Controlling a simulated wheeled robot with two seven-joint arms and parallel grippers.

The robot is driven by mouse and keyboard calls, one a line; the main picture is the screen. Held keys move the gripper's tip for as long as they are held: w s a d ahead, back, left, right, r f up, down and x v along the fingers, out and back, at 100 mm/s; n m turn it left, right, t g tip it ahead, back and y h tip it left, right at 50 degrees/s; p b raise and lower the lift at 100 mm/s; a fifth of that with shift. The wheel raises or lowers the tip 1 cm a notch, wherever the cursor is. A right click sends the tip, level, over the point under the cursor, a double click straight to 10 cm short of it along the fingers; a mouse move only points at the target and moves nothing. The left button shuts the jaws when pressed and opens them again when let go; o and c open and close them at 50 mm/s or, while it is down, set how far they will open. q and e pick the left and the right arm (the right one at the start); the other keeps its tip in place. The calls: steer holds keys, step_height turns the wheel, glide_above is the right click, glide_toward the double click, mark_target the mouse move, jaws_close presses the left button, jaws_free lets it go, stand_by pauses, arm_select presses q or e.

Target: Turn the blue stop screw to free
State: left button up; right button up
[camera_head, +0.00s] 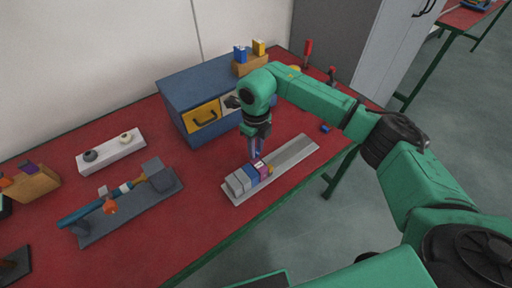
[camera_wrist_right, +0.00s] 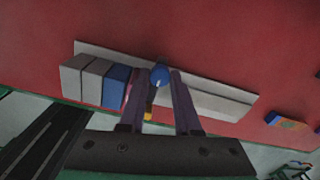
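The blue stop screw (camera_wrist_right: 159,75) shows as a round blue knob in the right wrist view, above the long light rail (camera_wrist_right: 215,99). My right gripper (camera_wrist_right: 164,82) points down at it, its two dark fingers apart, one on each side of the knob. No contact can be made out. In the head view my right gripper (camera_head: 256,150) is over the middle of the rail (camera_head: 294,155), just beyond the row of blocks, and hides the screw. Grey blocks (camera_head: 238,183), a blue block and a pinkish-white one sit in a row on the rail. My left gripper is not in view.
A blue cabinet (camera_head: 185,92) with a yellow drawer front (camera_head: 203,116) stands behind the rail. A grey fixture (camera_head: 125,213) with a blue and orange rod lies to the left. A small blue piece (camera_head: 325,128) lies near the table's right edge.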

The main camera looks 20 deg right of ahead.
steer(key=o, duration=0.4)
steer(key=shift+r, duration=0.1)
steer(key=shift+o, duration=0.2)
step_height(320, 180, up, 15)
steer(key=b, duration=0.2)
steer(key=shift+f, duration=0.2)
